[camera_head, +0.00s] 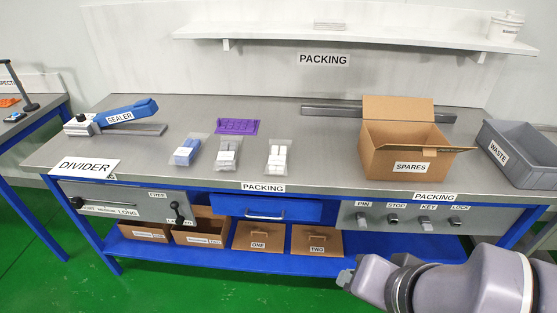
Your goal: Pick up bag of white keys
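Three clear bags lie in a row on the grey packing bench (330,175). The right bag (277,160) holds white pieces. The middle bag (227,155) also holds white pieces, with darker gaps between them. The left bag (187,150) holds blue pieces with some white. The pieces are too small to tell which are keys. My gripper (347,277) is at the lower right, in front of the bench and apart from all the bags. Its fingers are too small and turned away to tell open from shut.
A purple tray (237,127) lies behind the bags. A blue sealer (130,111) stands at the left. An open SPARES carton (385,163) and a grey WASTE bin (520,165) stand at the right. Bench space between the right bag and the carton is clear.

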